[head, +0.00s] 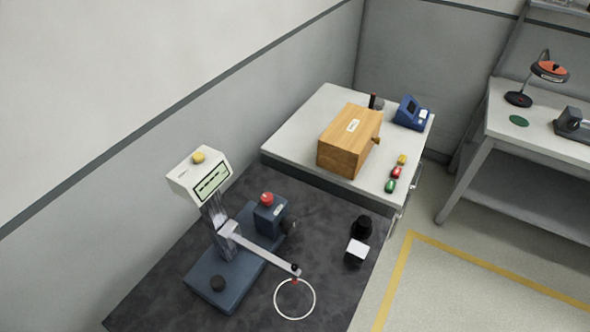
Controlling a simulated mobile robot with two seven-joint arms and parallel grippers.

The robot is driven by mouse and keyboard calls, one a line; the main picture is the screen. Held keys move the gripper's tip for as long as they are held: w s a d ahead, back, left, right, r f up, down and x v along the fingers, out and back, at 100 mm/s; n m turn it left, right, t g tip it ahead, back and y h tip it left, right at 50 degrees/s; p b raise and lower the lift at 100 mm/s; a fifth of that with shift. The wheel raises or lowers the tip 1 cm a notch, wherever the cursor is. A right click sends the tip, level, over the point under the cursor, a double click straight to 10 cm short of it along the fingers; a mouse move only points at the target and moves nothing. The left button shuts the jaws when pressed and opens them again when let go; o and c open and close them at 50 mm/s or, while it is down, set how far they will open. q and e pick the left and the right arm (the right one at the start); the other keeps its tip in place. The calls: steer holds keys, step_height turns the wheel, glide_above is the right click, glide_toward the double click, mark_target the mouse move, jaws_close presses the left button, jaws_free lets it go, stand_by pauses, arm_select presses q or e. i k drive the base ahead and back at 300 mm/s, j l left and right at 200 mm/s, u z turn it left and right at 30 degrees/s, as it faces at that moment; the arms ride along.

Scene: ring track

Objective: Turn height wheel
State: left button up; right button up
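A measuring device stands on the dark bench top (160,270). It has a blue-grey base (232,272), an upright column (214,214), a tilted display head (208,184) with a yellow button, and a pale horizontal arm (262,251). A white ring (276,301) is at the arm's tip. I cannot tell which part is the height wheel. Neither gripper is in view.
A black round object (361,227) and a white-topped block (357,250) sit at the bench's right edge. Behind is a pale table (300,132) with a wooden box (347,145), a blue device (410,112) and small coloured items (396,172). Floor at right is clear.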

mark_target(289, 225)
steer(key=k+j+z, duration=0.1)
steer(key=j+z, duration=0.15)
steer(key=i+j+z, duration=0.25)
steer(key=i+l+u, duration=0.3)
steer(key=u, duration=0.15)
steer(key=i+l+u, duration=0.25)
steer(key=l+u, duration=0.2)
steer(key=i+l+u, duration=0.15)
steer(key=l+u, duration=0.3)
steer(key=i+l+u, duration=0.1)
steer(key=l+u, duration=0.8)
steer(key=l, duration=0.2)
steer(key=k+l+u, duration=0.1)
steer(key=l+u, duration=0.35)
steer(key=k+l+u, duration=0.2)
steer(key=l+u, duration=0.25)
steer(key=l, duration=0.15)
